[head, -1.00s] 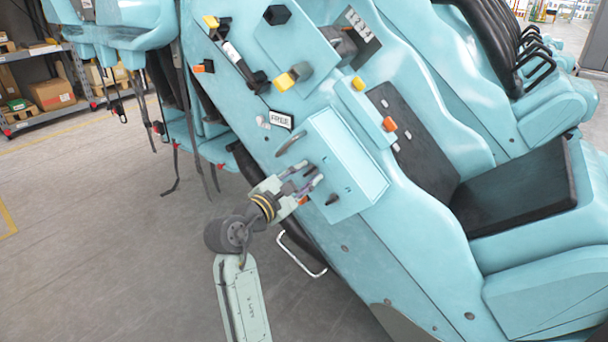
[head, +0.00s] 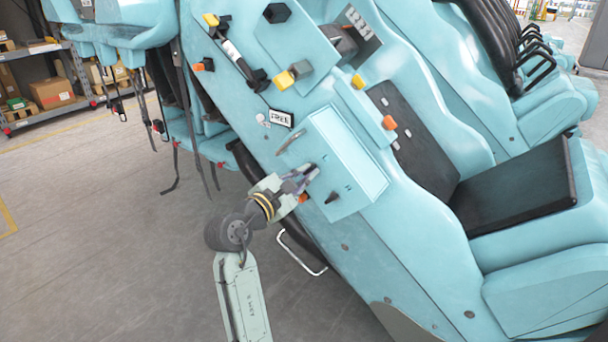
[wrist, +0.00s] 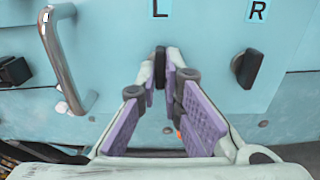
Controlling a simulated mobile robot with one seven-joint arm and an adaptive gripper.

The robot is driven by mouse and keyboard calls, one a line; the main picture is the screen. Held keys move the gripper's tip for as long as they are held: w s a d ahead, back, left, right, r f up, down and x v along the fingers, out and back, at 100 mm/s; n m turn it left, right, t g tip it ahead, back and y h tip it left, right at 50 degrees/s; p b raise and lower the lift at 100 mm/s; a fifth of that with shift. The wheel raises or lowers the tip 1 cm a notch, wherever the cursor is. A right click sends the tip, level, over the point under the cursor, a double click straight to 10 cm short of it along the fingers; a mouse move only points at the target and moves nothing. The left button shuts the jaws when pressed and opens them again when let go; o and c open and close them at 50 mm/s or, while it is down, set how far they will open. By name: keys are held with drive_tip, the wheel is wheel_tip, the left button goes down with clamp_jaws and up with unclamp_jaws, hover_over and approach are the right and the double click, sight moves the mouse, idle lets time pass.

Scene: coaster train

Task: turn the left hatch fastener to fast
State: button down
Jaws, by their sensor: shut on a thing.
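The left hatch fastener (wrist: 160,62) is a small black knob under the letter L in the wrist view. It stands roughly upright there, its lower part hidden by the fingertips. My gripper (wrist: 163,78) is shut on it, one purple-padded finger on each side. In the head view my gripper (head: 311,172) reaches the pale blue hatch (head: 355,165) from the lower left, hiding most of the left fastener. The right fastener (wrist: 247,68), black and slightly tilted, sits under the letter R; it also shows in the head view (head: 331,197).
A metal handle (wrist: 65,60) is left of the fastener, close to my fingers. A FREE sign (head: 281,118) and yellow-ended parts (head: 285,80) are above the hatch. A white bar (head: 300,255) is below my wrist. Open floor lies at left.

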drive_tip(key=shift+m, duration=0.4)
drive_tip(key=m, duration=0.3)
drive_tip(key=shift+m, duration=0.4)
drive_tip(key=shift+r+m+b, duration=0.15)
drive_tip(key=shift+m+b, duration=1.3)
drive_tip(key=shift+m, duration=1.8)
drive_tip(key=shift+r+m+b, duration=0.15)
drive_tip(key=shift+m+b, duration=1.25)
drive_tip(key=shift+m, duration=1.85)
drive_tip(key=c, duration=1.7)
unclamp_jaws()
